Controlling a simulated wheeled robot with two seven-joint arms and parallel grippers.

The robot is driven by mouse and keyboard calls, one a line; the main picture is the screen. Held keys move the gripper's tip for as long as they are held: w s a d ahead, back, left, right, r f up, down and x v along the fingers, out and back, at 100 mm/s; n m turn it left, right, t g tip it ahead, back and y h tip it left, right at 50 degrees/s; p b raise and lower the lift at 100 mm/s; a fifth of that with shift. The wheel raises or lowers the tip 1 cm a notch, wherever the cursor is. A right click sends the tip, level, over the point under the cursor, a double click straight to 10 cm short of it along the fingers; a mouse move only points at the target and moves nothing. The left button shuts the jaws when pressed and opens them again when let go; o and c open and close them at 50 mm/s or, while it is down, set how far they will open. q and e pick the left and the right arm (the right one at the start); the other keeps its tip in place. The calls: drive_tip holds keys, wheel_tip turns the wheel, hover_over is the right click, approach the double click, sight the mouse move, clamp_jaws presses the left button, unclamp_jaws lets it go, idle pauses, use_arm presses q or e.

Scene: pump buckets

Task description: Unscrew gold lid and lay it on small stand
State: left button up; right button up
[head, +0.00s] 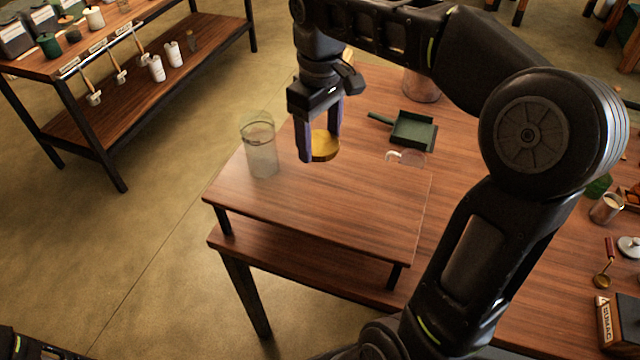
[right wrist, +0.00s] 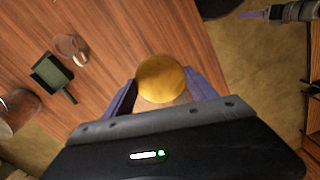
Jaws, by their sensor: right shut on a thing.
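The gold lid (head: 324,147) is between the fingers of my right gripper (head: 320,155), which is shut on it. In the right wrist view the lid (right wrist: 161,79) shows as a round disc between the fingertips. The clear glass jar (head: 261,157) stands upright to the left, apart from the lid, and its top looks uncovered. The small wooden stand (head: 320,205) is a low raised platform with dark legs; the lid is over its back part, and the gap beneath is hard to judge. My left gripper (right wrist: 252,14) shows at the right wrist view's top edge; its jaw opening is unclear.
A green dustpan-like tray (head: 413,131) and a small clear item (head: 408,157) lie behind and right of the stand. Jars, a cup (head: 606,208) and a ladle (head: 603,276) are at far right. The stand's front and middle are clear. A shelf unit is at far left.

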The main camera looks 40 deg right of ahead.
drive_tip(key=shift+f, duration=0.1)
hover_over(320, 184)
drive_tip(key=shift+f, duration=3.05)
wheel_tip(320, 184, down, 3)
drive_tip(key=shift+f+p, duration=0.1)
drive_tip(key=shift+p, duration=0.2)
drive_tip(key=shift+f, duration=0.3)
drive_tip(key=shift+f, duration=0.15)
drive_tip(key=o, duration=1.5)
drive_tip(key=shift+o, duration=0.2)
